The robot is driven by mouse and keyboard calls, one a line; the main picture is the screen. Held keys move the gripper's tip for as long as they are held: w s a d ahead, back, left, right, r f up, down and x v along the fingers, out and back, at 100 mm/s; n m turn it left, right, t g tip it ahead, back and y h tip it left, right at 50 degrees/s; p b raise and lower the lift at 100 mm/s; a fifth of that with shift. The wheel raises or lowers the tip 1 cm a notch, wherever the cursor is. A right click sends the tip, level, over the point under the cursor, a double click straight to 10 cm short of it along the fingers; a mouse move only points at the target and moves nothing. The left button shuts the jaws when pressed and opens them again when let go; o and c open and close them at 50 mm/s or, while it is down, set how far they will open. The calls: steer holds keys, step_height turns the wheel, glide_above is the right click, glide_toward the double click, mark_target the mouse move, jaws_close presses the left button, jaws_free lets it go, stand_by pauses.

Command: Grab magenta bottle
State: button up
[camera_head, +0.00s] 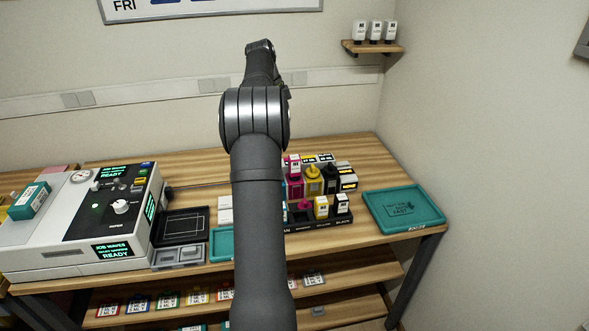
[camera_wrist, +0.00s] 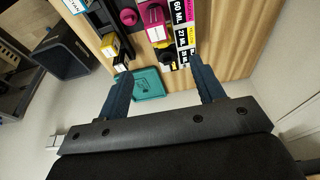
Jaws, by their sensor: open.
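A magenta bottle (camera_head: 295,186) with a white label stands in a rack among ink bottles, just right of my arm in the head view. In the wrist view the magenta bottle (camera_wrist: 152,24) shows near the top edge, beyond the fingertips. A second magenta item (camera_head: 305,205) sits in front of it in the head view, and a round magenta cap (camera_wrist: 128,16) shows beside the bottle in the wrist view. My gripper (camera_wrist: 161,73) is open, with nothing seen between its fingers, apart from the bottle. In the head view my arm hides part of the rack's left side.
Yellow (camera_head: 313,181) and black (camera_head: 331,179) bottles stand close beside the magenta one. A teal tray (camera_head: 375,222) lies at the right table end. A white press machine (camera_head: 60,240) and a black tray (camera_head: 160,238) are left. A wall shelf (camera_head: 372,48) holds small white bottles.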

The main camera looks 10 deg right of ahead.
mark_target(294, 157)
steer(key=x, duration=1.1)
steer(key=shift+f, duration=0.35)
steer(key=shift+s+x, duration=0.15)
steer(key=shift+x, duration=1.2)
steer(key=shift+s+x, duration=0.1)
steer(key=shift+x, duration=1.25)
steer(key=shift+a, duration=0.15)
steer(key=c, duration=1.2)
steer(key=shift+o, duration=0.2)
